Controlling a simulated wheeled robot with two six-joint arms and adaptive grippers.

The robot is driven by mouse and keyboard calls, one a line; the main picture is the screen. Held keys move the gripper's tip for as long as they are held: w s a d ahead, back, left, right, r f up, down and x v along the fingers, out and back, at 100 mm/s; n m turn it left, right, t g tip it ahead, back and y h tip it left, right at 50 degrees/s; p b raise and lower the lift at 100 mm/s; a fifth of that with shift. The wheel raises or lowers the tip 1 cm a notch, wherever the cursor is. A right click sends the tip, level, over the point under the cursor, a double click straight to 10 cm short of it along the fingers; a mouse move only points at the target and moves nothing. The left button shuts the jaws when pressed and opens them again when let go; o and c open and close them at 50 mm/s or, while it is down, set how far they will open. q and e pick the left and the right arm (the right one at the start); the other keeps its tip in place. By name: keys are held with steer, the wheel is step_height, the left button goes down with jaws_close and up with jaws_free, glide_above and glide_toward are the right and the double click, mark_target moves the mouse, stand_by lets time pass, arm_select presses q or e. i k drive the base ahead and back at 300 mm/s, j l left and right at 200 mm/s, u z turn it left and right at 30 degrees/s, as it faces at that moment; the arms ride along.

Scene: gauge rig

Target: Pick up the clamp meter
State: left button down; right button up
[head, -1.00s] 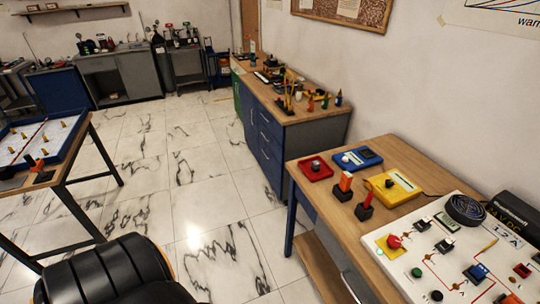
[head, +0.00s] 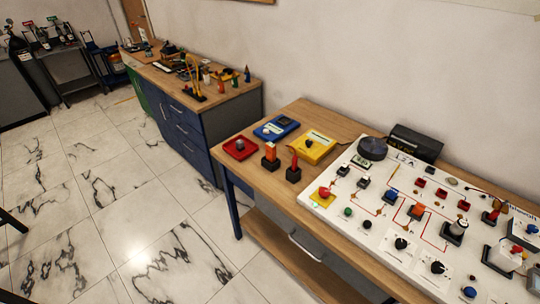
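I cannot make out a clamp meter for certain in the head view. Small devices stand on the left end of the wooden workbench (head: 255,183): a blue device (head: 284,121), a yellow device (head: 322,141), an orange-topped item (head: 270,150) with a dark base and a red-topped item (head: 294,162) with a dark base. Neither of my grippers is in view.
A red tray (head: 229,155) holds a dark round knob-like thing. A white panel (head: 375,232) with several switches and wires covers the bench's right part. A black box (head: 416,143) stands behind it. A cabinet (head: 232,113) bears small tools.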

mark_target(271, 147)
steer(key=j+z, duration=0.1)
steer(key=z, duration=0.35)
steer(key=i+j+z, duration=0.1)
steer(key=z, duration=0.3)
steer(key=j+z, duration=0.25)
steer(key=z, duration=0.2)
steer(key=j+z, duration=0.15)
steer(key=z, duration=0.25)
steer(key=j+z, duration=0.15)
steer(key=j, duration=0.25)
steer(key=k+j+z, duration=0.1)
steer(key=j, duration=0.3)
steer(key=k+j+z, duration=0.15)
steer(key=j, duration=0.25)
steer(key=k+j+z, duration=0.1)
steer(key=j, duration=0.25)
steer(key=k+j+z, duration=0.15)
steer(key=j, duration=0.25)
steer(key=k+j+z, duration=0.1)
steer(key=j, duration=0.25)
steer(key=k+j+z, duration=0.15)
steer(key=k+j, duration=0.1)
steer(key=j, duration=0.45)
steer(key=i, duration=0.35)
